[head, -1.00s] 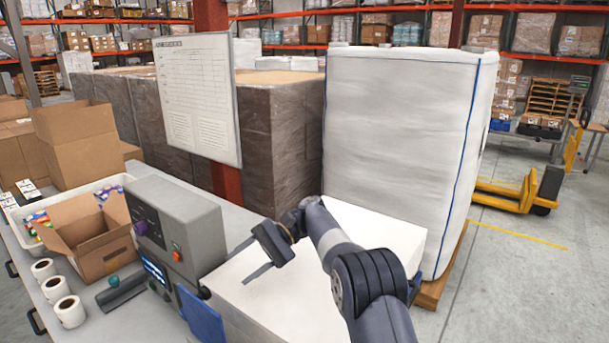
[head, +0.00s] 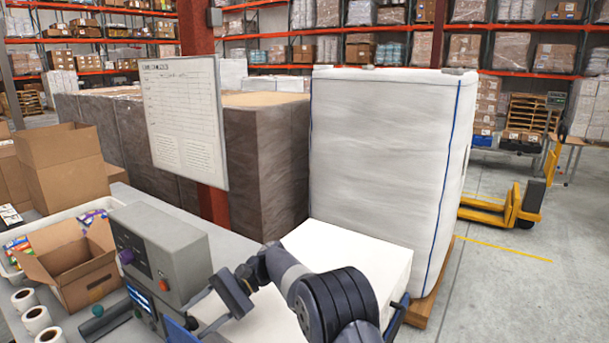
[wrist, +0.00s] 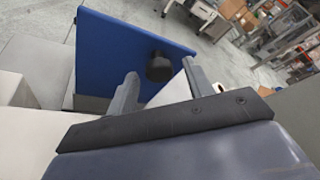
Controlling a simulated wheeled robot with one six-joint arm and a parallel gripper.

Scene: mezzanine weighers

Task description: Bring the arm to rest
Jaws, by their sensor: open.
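My gripper (wrist: 160,88) is open, its two grey fingers spread apart in the wrist view with nothing held between them. In the head view my gripper (head: 212,318) is at the lower middle, just right of the grey machine with knobs (head: 160,250) and low over the white block (head: 355,255). My arm is bent, rising from the bottom edge. In the wrist view a blue panel with a black knob (wrist: 115,50) lies beyond the fingers. I cannot tell whether the gripper touches anything.
A sign board (head: 185,120) hangs on a red post. A tall wrapped pallet (head: 385,150) stands behind the white block. Open floor lies right, near a yellow pallet truck (head: 510,205).

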